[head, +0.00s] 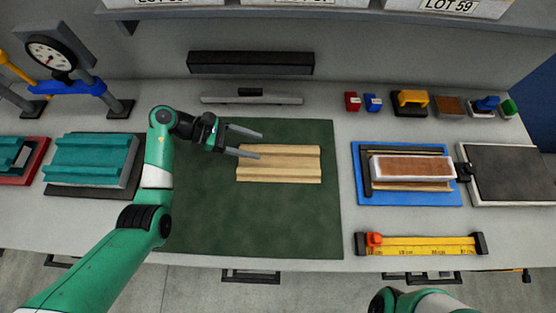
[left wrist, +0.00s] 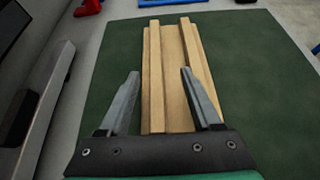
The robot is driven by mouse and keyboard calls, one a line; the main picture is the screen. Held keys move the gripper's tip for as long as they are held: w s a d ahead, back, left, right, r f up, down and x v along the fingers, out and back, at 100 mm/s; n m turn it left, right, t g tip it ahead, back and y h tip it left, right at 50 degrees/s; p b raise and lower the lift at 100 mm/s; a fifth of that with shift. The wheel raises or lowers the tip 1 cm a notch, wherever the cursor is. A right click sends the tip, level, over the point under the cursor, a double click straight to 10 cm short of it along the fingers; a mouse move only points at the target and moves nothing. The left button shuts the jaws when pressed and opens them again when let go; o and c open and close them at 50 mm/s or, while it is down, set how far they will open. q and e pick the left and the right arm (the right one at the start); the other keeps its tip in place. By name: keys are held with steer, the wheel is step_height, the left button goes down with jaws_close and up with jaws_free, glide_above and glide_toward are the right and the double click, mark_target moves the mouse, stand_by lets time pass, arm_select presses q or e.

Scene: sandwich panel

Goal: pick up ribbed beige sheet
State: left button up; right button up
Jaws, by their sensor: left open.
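The ribbed beige sheet (head: 285,164) lies flat on the dark green mat (head: 250,225) in the head view. It has raised ribs along its length, and it also shows in the left wrist view (left wrist: 175,75). My left gripper (head: 260,145) is open at the sheet's left end, with nothing seen between its fingers. My right gripper is out of view; only part of my right arm shows at the bottom of the head view.
A blue tray (head: 360,195) with layered pieces stands right of the mat. A yellow ruler (head: 425,245) lies in front of it. Teal ribbed sheets (head: 90,157) and a dial gauge (head: 50,54) are at left. A grey bar (head: 222,99) lies behind the mat.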

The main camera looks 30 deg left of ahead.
mark_target(279, 150)
arm_select(q)
steer(key=shift+x, duration=1.2)
steer(key=shift+w+d+f+b, duration=0.1)
steer(key=shift+f+b, duration=0.05)
steer(key=shift+b, duration=0.15)
steer(key=x, duration=0.2)
steer(key=b+x, duration=0.1)
steer(key=x, duration=0.1)
steer(key=shift+w+f, duration=0.2)
steer(key=shift+w, duration=0.1)
steer(key=shift+w+d, duration=0.1)
steer(key=shift+w, duration=0.05)
jaws_close()
